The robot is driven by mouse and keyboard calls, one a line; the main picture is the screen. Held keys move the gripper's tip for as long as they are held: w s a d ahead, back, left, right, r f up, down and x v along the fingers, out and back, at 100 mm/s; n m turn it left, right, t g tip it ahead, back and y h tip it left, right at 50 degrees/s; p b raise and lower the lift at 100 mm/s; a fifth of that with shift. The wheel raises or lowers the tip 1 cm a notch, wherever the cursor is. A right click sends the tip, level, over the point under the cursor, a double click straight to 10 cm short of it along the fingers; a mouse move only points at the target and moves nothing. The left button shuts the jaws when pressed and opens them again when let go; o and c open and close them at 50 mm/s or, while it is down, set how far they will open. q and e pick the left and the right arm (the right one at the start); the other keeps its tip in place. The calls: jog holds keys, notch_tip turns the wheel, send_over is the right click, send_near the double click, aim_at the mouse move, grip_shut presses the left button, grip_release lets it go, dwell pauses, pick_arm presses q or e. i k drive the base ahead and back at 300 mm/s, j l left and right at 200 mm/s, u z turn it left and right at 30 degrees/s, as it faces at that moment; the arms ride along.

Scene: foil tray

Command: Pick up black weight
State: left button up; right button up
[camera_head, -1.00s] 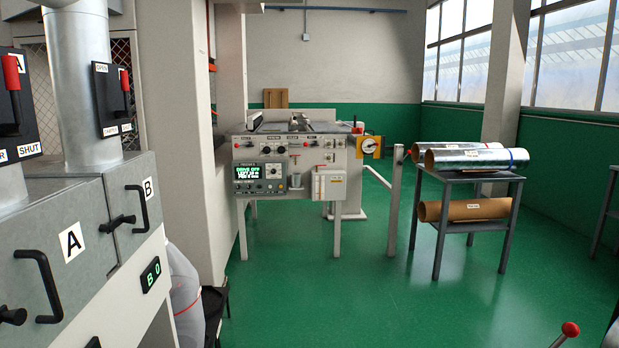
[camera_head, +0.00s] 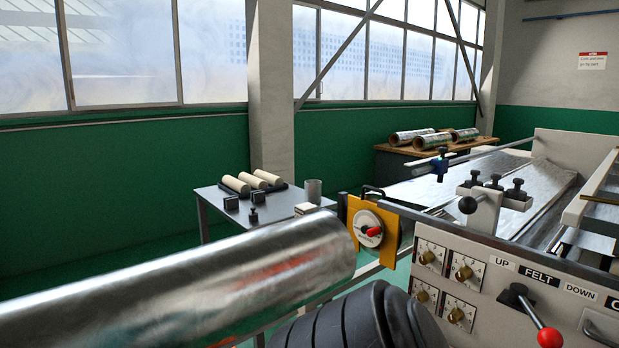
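A grey metal table (camera_head: 212,198) stands left of the middle by the green wall. On it is a small black knobbed piece (camera_head: 253,216) that looks like a weight. Two small black blocks (camera_head: 231,203) (camera_head: 258,197) sit beside it, each with a lighter face. I cannot tell for certain which is the black weight. Neither of my grippers is in view.
A large silver foil roll (camera_head: 190,275) fills the lower left foreground, before the table. The machine (camera_head: 500,290) with knobs and a red-balled lever stands right. Beige rolls (camera_head: 252,181) and a grey cup (camera_head: 314,191) share the table. More rolls lie on a wooden bench (camera_head: 440,150).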

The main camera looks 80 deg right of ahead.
aim_at(496, 177)
jog(key=z, duration=1.55)
